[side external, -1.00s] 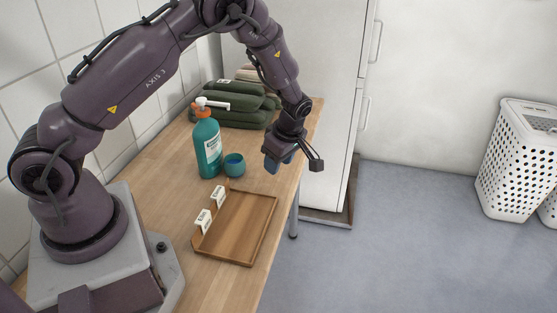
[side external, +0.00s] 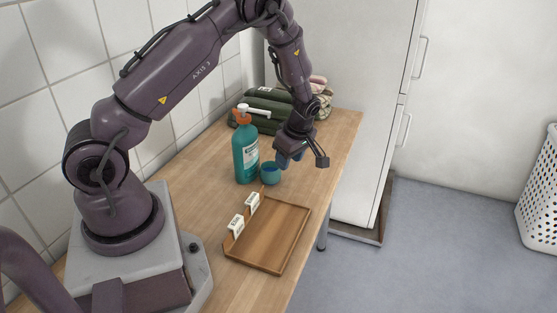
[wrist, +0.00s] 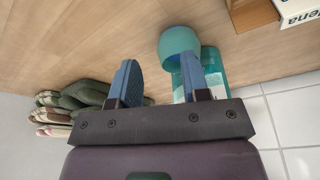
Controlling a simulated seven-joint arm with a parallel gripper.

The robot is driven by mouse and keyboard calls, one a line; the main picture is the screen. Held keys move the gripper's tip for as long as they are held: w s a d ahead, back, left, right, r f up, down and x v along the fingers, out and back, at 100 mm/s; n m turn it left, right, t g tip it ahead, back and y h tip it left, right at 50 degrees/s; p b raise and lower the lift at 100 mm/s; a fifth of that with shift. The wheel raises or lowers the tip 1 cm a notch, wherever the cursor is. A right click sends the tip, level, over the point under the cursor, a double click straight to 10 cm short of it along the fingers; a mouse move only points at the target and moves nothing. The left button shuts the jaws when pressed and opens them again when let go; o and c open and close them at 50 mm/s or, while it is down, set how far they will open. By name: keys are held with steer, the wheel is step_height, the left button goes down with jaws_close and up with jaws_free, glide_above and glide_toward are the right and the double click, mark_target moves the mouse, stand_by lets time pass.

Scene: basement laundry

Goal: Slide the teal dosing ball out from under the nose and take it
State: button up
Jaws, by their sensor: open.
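The teal dosing ball (side external: 270,174), a small round cup with an open top, stands on the wooden counter beside the teal pump bottle (side external: 245,158). The bottle has an orange collar and a white nose (side external: 257,112) that reaches out above the ball's side. My gripper (side external: 288,160) is open and empty, low at the ball's right. In the wrist view, the ball (wrist: 178,40) lies just beyond the fingertips, nearer the right finger, which partly covers the bottle (wrist: 214,72). I cannot tell whether a finger touches the ball.
Folded green towels (side external: 268,104) are stacked behind the bottle. A tiled wall runs along the left, and a white cabinet (side external: 340,80) stands beyond the counter. The counter's right edge is clear.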

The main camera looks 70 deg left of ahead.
mark_target(270, 174)
steer(key=a, duration=0.1)
steer(key=s+a, duration=0.1)
steer(key=a, duration=0.1)
steer(key=shift+s+a, duration=0.1)
steer(key=shift+s, duration=0.1)
steer(key=shift+x, duration=1)
steer(key=shift+a+f, duration=0.2)
steer(key=shift+f, duration=0.3)
jaws_close()
